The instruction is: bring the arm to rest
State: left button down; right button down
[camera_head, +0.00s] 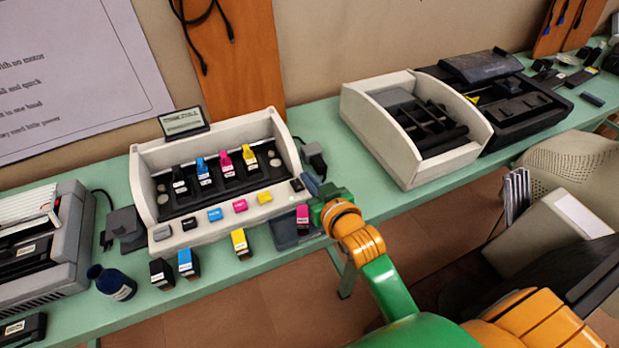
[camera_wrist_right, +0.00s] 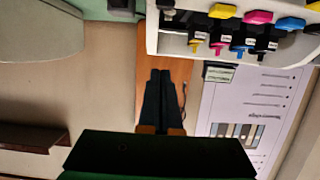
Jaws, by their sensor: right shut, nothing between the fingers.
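My right gripper (camera_head: 309,181) is at the end of my green and orange arm, which comes in from the lower right in the head view. It is over the front edge of the green table (camera_head: 325,118), beside the right end of the white printer carriage unit (camera_head: 170,158). In the right wrist view the two dark fingers of my right gripper (camera_wrist_right: 159,74) lie together, with nothing between them. My left gripper is not in view.
Several ink cartridges stand in the unit, and a magenta cartridge (camera_head: 302,217) stands close by the gripper. Black, blue and yellow (camera_head: 240,243) cartridges and a dark bottle (camera_head: 112,282) stand along the front edge. An open white printer (camera_head: 410,125) is further right.

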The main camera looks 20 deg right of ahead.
dwell(0.3)
jog(key=s+f+n+g, duration=0.1)
jog(key=s+f+g, duration=0.45)
jog(key=s, duration=0.55)
jog(key=s+f+n+g, duration=0.1)
jog(key=s+f+g, duration=0.45)
jog(key=s, duration=0.55)
notch_tip(320, 180, down, 11)
jog(key=s+d+f+g, duration=0.2)
jog(key=s+f, duration=1.2)
jog(key=f, duration=0.3)
jog(key=shift+s+d+h, duration=0.15)
jog(key=shift+s+h, duration=0.15)
jog(key=shift+s, duration=0.05)
